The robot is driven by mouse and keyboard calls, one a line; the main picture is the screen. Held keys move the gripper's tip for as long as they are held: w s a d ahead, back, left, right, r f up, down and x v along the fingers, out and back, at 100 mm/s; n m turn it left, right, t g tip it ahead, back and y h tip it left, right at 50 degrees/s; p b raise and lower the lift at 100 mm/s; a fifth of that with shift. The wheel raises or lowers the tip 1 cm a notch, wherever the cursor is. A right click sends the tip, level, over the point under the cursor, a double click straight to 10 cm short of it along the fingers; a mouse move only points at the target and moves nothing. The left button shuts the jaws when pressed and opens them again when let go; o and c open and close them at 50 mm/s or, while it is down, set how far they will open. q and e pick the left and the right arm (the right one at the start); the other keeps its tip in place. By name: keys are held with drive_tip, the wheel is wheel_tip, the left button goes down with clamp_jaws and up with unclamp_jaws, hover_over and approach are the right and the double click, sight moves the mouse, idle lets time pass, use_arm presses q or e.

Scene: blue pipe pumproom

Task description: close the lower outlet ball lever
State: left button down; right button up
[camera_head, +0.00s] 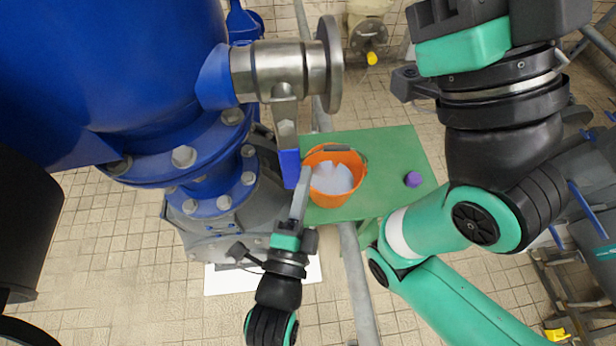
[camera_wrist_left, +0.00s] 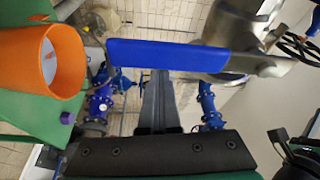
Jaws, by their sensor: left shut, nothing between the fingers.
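The outlet valve (camera_head: 280,70) is a metal body on the blue pump casing, with a round flange at its right. Its lever (camera_head: 289,168) has a blue sleeve and points toward the bottom of the head view. My left gripper (camera_head: 305,175) is shut and empty, its fingers just right of the sleeve. In the left wrist view the blue lever sleeve (camera_wrist_left: 165,55) lies across, just beyond the tips of my left gripper (camera_wrist_left: 159,76). I cannot tell whether they touch. My right arm fills the upper right of the head view; its fingers are out of sight.
An orange bucket (camera_head: 347,157) with whitish contents stands on a green table (camera_head: 395,150), close to the right of my left gripper. A purple knob-like object (camera_head: 413,179) is on the table. A grey vertical pipe (camera_head: 357,280) runs below the table. Tiled floor is open at lower left.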

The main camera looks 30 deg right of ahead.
use_arm(q)
drive_tip(key=shift+a, duration=0.1)
drive_tip(key=v, duration=1.1)
drive_tip(key=shift+s+p, duration=0.25)
drive_tip(key=shift+p, duration=0.15)
drive_tip(key=shift+a, duration=0.1)
